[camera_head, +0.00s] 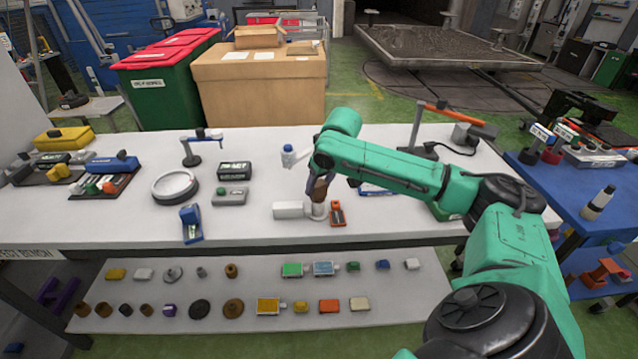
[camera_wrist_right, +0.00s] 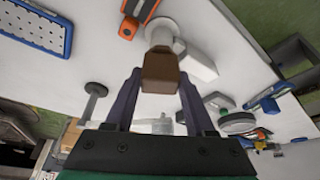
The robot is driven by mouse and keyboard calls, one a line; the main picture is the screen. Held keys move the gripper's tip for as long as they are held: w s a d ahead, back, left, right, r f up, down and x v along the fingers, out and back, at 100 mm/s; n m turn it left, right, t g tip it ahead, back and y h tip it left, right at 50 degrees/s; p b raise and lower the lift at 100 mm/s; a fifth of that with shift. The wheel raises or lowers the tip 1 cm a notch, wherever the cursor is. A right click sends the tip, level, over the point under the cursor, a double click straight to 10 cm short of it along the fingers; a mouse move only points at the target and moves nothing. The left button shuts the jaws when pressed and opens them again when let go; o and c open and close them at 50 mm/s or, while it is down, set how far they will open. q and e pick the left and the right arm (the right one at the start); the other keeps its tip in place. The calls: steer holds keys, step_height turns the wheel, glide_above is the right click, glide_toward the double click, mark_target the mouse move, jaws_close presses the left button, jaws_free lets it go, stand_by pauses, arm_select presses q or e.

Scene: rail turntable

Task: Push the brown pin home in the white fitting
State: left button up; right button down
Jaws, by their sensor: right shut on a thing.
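The brown pin (camera_head: 319,194) stands roughly upright at the white fitting's round end. The white fitting (camera_head: 291,210) lies on the white table, its block-shaped body pointing left. My right gripper (camera_head: 319,183) is shut on the pin from above. In the right wrist view the brown pin (camera_wrist_right: 160,73) sits between the two dark fingertips, in line with the round white socket of the fitting (camera_wrist_right: 197,64). The pin's lower end is hidden there, so I cannot tell how deep it sits. My left gripper is in neither view.
An orange tool (camera_head: 337,213) lies close right of the fitting. A blue panel (camera_head: 376,190) lies behind it, partly under my arm. A white bottle (camera_head: 288,156) stands behind. A round ring (camera_head: 174,187) and a blue holder (camera_head: 191,224) are left. The table's front middle is bare.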

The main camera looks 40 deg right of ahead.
steer(key=shift+f, duration=0.2)
steer(key=shift+c, duration=0.8)
jaws_free()
steer(key=v, duration=1.4)
steer(key=shift+r+b, duration=0.2)
steer(key=shift+b, duration=0.2)
steer(key=shift+s, duration=0.15)
